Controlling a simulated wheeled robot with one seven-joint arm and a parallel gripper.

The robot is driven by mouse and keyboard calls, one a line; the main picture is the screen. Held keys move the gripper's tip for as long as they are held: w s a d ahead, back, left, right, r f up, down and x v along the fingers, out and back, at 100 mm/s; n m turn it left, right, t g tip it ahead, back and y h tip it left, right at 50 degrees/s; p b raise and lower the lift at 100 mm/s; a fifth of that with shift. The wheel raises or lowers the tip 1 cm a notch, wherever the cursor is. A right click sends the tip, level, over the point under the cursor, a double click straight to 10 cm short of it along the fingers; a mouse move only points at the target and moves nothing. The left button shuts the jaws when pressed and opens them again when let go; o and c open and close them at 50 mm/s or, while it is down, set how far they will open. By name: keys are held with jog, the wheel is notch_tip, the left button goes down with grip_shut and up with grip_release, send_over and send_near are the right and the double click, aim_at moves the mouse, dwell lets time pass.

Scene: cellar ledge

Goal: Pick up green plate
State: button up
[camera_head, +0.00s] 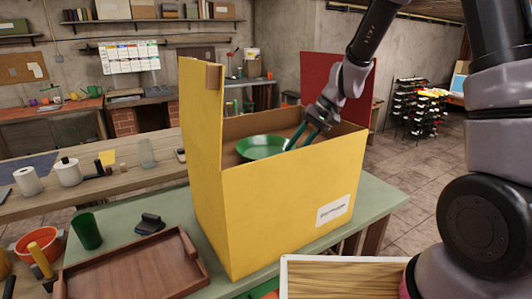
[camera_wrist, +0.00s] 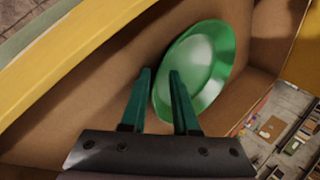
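The green plate (camera_head: 262,146) is inside the tall yellow box (camera_head: 275,200), whose top is open. In the wrist view the plate (camera_wrist: 205,65) is tilted against the brown inside of the box. My gripper (camera_head: 297,138) reaches down into the box at the plate's right side. In the wrist view my gripper (camera_wrist: 160,74) has its two teal fingers apart. One finger overlaps the plate's face and the other lies just outside its rim. The near rim shows between them. I cannot tell whether either finger touches the plate.
The box stands on a green-topped table (camera_head: 375,193). A brown wooden tray (camera_head: 135,268), a green cup (camera_head: 87,231) and a small black item (camera_head: 149,224) are to its left. The box's raised yellow flap (camera_head: 203,115) stands left of the opening, and a red panel (camera_head: 338,82) is behind.

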jog(key=shift+a+f, duration=0.2)
jog(key=shift+f, duration=0.15)
jog(key=shift+c, duration=0.3)
grip_shut()
dwell(1.0)
